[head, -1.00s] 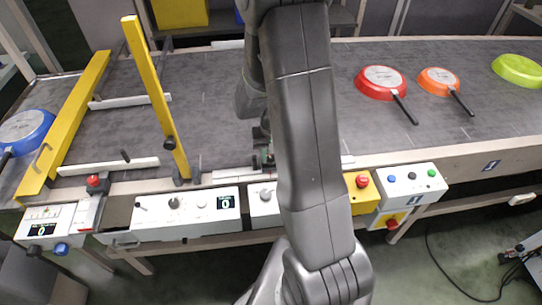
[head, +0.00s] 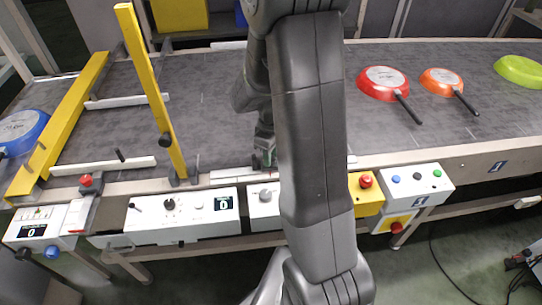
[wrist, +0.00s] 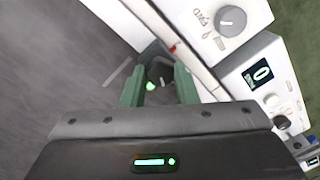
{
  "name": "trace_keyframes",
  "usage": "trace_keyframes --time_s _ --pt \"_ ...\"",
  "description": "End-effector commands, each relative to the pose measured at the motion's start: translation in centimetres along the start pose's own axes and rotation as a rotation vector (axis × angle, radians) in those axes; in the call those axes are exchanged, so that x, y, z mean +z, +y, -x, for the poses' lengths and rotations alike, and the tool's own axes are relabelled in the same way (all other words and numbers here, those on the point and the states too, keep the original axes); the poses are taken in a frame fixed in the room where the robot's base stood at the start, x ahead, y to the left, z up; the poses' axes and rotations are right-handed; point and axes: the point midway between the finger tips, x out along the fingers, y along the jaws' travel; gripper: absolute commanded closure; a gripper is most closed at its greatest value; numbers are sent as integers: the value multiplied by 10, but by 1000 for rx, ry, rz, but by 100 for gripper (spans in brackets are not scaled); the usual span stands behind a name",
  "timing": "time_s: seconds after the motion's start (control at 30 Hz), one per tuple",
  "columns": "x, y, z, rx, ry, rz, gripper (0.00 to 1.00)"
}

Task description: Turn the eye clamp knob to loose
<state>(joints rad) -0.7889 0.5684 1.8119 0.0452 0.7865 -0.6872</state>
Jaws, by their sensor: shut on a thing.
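In the wrist view my gripper (wrist: 160,70) has its two green fingers on either side of a small dark knob (wrist: 160,74), shut on it. The knob has a short pale mark, and a small green light glows beside the left finger. The knob sits by the conveyor's front rail; which way its mark counts as loose cannot be told. In the head view my gripper (head: 264,155) is low at the front rail, partly behind my arm, and the knob is hidden there.
A control box with a grey dial (wrist: 232,21) and a display box (wrist: 262,76) lie along the conveyor's front. A yellow bar (head: 152,90) crosses the belt to the left. Red (head: 383,83), orange (head: 441,81) and green (head: 520,70) pans lie to the right; a blue pan (head: 18,128) is at far left.

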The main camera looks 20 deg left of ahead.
Motion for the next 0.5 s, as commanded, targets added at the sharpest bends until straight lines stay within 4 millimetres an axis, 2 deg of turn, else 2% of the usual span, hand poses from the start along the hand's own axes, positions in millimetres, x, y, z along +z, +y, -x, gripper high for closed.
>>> trace_keyframes --time_s 0.2,0.5 --pt "-1 0 0 2 -6 189 96" --pt "-1 0 0 2 -14 375 96"
